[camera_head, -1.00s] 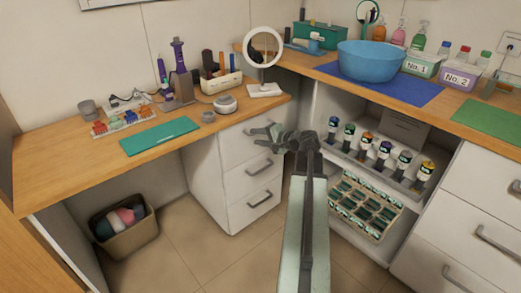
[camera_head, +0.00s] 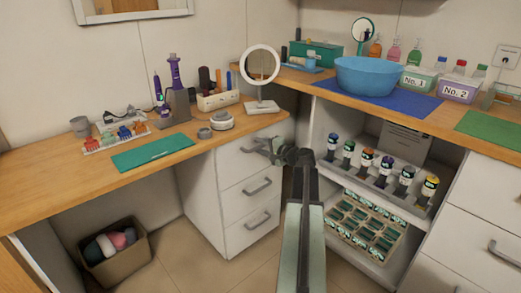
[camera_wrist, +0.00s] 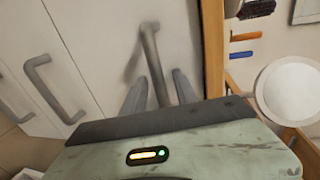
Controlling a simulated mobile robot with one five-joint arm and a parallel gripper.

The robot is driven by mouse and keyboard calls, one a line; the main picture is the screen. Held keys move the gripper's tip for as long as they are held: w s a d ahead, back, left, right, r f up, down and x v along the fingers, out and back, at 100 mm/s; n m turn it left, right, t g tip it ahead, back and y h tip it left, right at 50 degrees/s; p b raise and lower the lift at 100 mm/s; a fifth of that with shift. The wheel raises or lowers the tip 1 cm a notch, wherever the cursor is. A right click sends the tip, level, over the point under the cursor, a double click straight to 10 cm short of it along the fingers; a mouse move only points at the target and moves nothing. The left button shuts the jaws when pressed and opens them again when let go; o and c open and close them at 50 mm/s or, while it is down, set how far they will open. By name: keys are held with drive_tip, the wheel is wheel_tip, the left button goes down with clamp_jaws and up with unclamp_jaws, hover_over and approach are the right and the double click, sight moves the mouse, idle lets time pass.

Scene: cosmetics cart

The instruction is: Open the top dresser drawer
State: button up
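The white dresser under the wooden worktop has a stack of drawers with grey bar handles. The top drawer (camera_head: 230,160) looks shut, flush with those below. My gripper (camera_head: 263,146) is at its front, hiding part of the handle in the head view. In the wrist view the top drawer's handle (camera_wrist: 150,50) runs between the two fingers of my gripper (camera_wrist: 160,88). The fingers stand apart, one on each side of the bar, and no firm grip shows. The middle drawer's handle (camera_wrist: 45,88) lies to the left in the wrist view.
The worktop (camera_head: 50,185) above holds a round mirror (camera_head: 262,70), a teal mat (camera_head: 152,152) and small tools. An open shelf with bottles (camera_head: 385,165) stands close to the right of my arm. Floor (camera_head: 185,255) is free before the dresser; a bin (camera_head: 115,255) is at the left.

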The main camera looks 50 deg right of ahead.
drive_tip(key=shift+c, duration=0.2)
clamp_jaws()
idle(1.1)
